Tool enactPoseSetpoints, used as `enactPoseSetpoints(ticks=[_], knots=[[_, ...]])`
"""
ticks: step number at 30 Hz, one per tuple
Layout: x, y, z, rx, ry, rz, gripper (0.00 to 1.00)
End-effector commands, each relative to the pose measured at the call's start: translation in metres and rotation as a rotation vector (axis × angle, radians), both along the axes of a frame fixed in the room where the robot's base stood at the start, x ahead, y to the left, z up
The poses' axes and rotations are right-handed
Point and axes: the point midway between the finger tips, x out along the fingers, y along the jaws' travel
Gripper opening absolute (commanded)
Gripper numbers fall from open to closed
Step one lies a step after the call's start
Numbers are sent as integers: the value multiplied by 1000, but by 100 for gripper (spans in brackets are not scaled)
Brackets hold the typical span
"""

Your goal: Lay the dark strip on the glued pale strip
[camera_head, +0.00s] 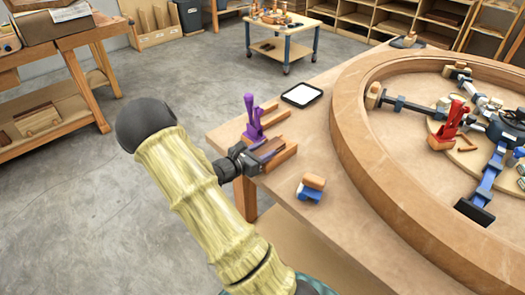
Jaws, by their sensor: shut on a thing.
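My gripper (254,156) is at the left edge of the workbench and is shut on the dark strip (270,147). The dark strip is a short brown piece, reaching out to the right of the jaws. A pale strip (280,158) lies directly below and beside it, at the bench corner. The two look very close, but I cannot tell whether they touch. Any glue on the pale strip is too small to make out. The jaws hide the near end of the dark strip.
A black-framed white tablet (302,94) lies farther back. A blue and wooden tool (311,187) lies to the right. A large curved wooden ring (380,170) fills the bench's right side.

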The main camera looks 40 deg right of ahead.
Motion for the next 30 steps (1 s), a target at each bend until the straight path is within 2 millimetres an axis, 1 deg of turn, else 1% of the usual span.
enactPoseSetpoints(ticks=[5, 6, 9, 15, 17, 18, 19, 26, 30], knots=[[0, 1, -1, 3, 2, 1, 18], [0, 2, -1, 3, 2, 2, 48], [0, 2, -1, 3, 2, 2, 66], [1, 2, -1, 2, 2, 3, 66], [0, 2, -1, 2, 2, 3, 78], [0, 2, -1, 2, 2, 3, 86], [0, 2, -1, 2, 1, 2, 88], [0, 1, 0, 1, 1, 1, 88], [0, 1, 4, 1, 1, 1, 88]])
